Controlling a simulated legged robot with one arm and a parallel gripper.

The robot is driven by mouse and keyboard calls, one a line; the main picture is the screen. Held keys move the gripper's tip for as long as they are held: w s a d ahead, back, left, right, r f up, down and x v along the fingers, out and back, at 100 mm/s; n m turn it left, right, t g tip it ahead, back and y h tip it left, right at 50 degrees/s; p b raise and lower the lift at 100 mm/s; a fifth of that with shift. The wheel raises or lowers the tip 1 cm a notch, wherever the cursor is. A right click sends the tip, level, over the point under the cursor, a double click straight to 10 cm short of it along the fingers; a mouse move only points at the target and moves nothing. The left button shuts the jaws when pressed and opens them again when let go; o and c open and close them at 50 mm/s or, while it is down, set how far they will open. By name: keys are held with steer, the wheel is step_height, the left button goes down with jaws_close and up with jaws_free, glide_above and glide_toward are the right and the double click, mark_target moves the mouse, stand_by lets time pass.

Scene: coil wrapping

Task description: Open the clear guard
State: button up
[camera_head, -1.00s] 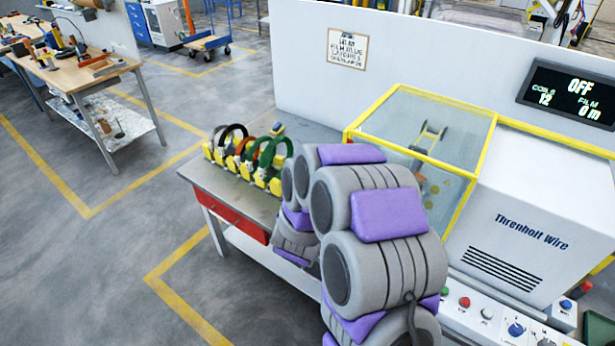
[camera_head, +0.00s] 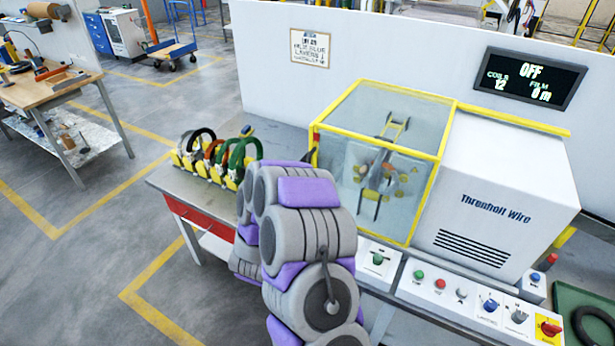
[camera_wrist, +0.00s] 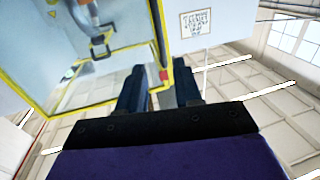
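The clear guard (camera_head: 338,150) is a see-through box with a yellow frame on the machine's left part. It looks closed. A wrapping mechanism shows inside it, blurred by the clear panels. In the head view my arm hides the gripper.
Coils on a yellow rack (camera_head: 213,165) stand on the bench left of the guard. A control panel (camera_head: 465,296) with buttons and knobs runs along the front. The display (camera_head: 530,82) reads OFF, coils 12, film 0 m. A green tray (camera_head: 585,308) lies at right.

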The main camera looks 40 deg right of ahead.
steer(key=shift+b+x, duration=2.75)
steer(key=shift+x, duration=4.4)
steer(key=shift+c, duration=0.3)
jaws_close()
